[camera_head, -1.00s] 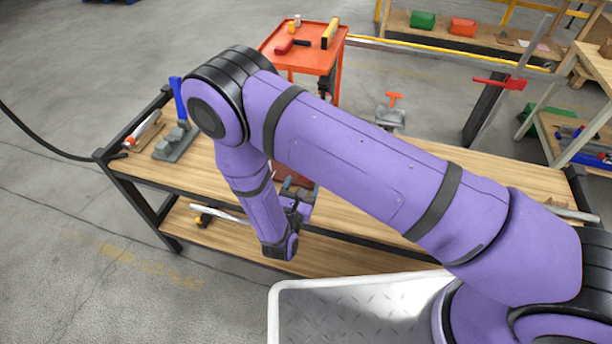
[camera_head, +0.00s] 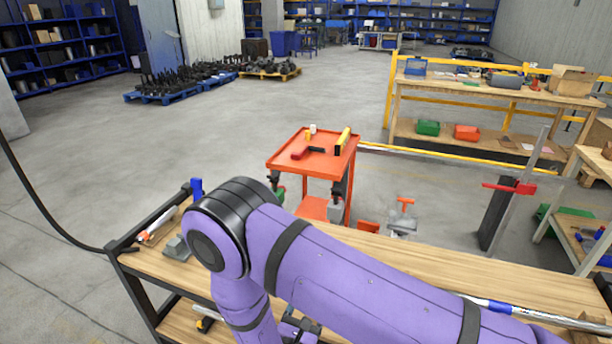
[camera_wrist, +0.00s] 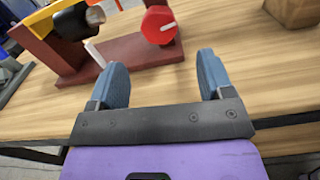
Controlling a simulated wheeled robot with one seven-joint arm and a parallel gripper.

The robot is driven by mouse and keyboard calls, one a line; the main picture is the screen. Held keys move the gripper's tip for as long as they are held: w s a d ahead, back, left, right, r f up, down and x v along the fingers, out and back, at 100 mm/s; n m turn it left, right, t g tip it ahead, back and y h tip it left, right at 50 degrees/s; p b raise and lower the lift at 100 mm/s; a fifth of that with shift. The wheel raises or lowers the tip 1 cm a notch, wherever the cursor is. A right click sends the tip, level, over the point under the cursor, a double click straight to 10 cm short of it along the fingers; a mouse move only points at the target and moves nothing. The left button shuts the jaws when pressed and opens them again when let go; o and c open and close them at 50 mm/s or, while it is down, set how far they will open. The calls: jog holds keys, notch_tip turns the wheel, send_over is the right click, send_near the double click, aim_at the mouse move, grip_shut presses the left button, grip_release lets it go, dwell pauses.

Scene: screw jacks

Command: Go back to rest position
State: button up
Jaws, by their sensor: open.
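My gripper (camera_wrist: 163,80) is open and empty in the wrist view, its two blue-grey fingers spread apart. Just beyond the fingertips, on the wooden bench (camera_wrist: 240,70), stands a dark red fixture (camera_wrist: 130,50) with a black cylinder and a red knob (camera_wrist: 159,25). Nothing lies between the fingers. In the head view my purple arm reaches over the bench (camera_head: 400,255), bent down at the elbow. The wrist end is at the bottom edge, mostly cut off, and the arm hides the middle of the bench.
A grey vise-like tool (camera_head: 178,248) sits on the bench's left end. A metal bar (camera_head: 500,307) lies at its right. Behind stands an orange cart (camera_head: 310,165) with tools on top. A brown block (camera_wrist: 293,10) is right of the fixture. Open floor lies left and behind.

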jog(key=w+d+r+m+g+h, duration=0.3)
jog(key=d+r+m+g+h, duration=0.15)
jog(key=r, duration=0.45)
jog(key=w+d+r+m+g+h, duration=0.3)
jog(key=d+r+m, duration=0.15)
jog(key=r, duration=0.35)
jog(key=s+d+r+m+g+y, duration=0.1)
jog(key=s+d+r+m+g, duration=0.2)
jog(key=d+r+m+g, duration=0.7)
jog(key=s+d+r+m+t+y, duration=0.3)
jog(key=s+d+r+m+y, duration=0.2)
jog(key=s+r, duration=0.5)
jog(key=s+d+r+m+t+y, duration=0.3)
jog(key=s+d+r+m+y, duration=0.3)
jog(key=s+r, duration=0.4)
notch_tip(320, 180, up, 3)
jog(key=shift+s+m+y, duration=0.25)
jog(key=shift+m+y, duration=0.25)
jog(key=shift+y, duration=0.35)
